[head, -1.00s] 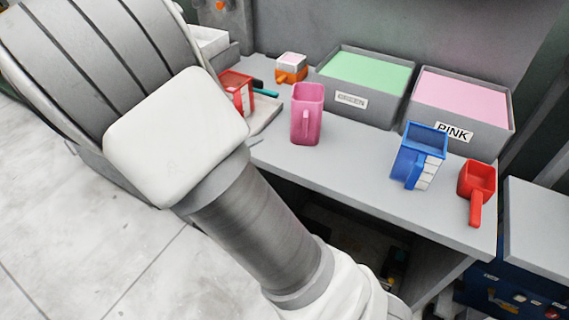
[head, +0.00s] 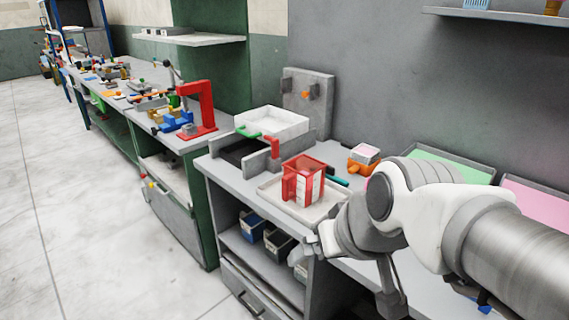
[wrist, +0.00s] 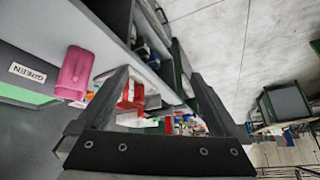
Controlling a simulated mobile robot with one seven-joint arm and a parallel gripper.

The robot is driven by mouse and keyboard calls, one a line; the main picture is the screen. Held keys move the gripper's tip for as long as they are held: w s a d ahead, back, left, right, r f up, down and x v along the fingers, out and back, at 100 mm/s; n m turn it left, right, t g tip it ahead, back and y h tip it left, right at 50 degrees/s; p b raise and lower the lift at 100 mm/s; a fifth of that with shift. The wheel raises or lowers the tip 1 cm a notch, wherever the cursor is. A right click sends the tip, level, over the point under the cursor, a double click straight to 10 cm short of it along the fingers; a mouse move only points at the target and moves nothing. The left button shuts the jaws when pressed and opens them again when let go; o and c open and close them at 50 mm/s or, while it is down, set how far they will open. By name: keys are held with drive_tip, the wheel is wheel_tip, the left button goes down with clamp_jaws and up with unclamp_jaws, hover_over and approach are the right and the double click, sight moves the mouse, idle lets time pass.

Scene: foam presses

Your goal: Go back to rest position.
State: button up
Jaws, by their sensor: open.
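My gripper (wrist: 160,74) is open in the wrist view, with its two dark fingers spread and nothing held between them. In the head view my white and grey arm reaches in from the right, over the front of the workbench (head: 232,178). The gripper's fingers cannot be made out clearly there. A red and white container (head: 303,182) sits on a pale tray (head: 278,194), left of my arm.
A green foam bin (head: 450,163) and a pink foam bin (head: 540,198) stand behind my arm. A red press (head: 207,105) stands on the bench to the left. The floor (head: 90,220) at left is clear.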

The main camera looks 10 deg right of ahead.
drive_tip(key=shift+m+g+h, duration=0.3)
drive_tip(key=shift+m+h, duration=0.2)
drive_tip(key=shift+h, duration=0.3)
drive_tip(key=s+d, duration=0.1)
drive_tip(key=s, duration=0.1)
drive_tip(key=s+d, duration=0.2)
drive_tip(key=shift+s+d+r, duration=0.1)
drive_tip(key=shift+r, duration=0.1)
wheel_tip(320, 180, up, 6)
drive_tip(key=p, duration=0.6)
drive_tip(key=shift+r, duration=0.1)
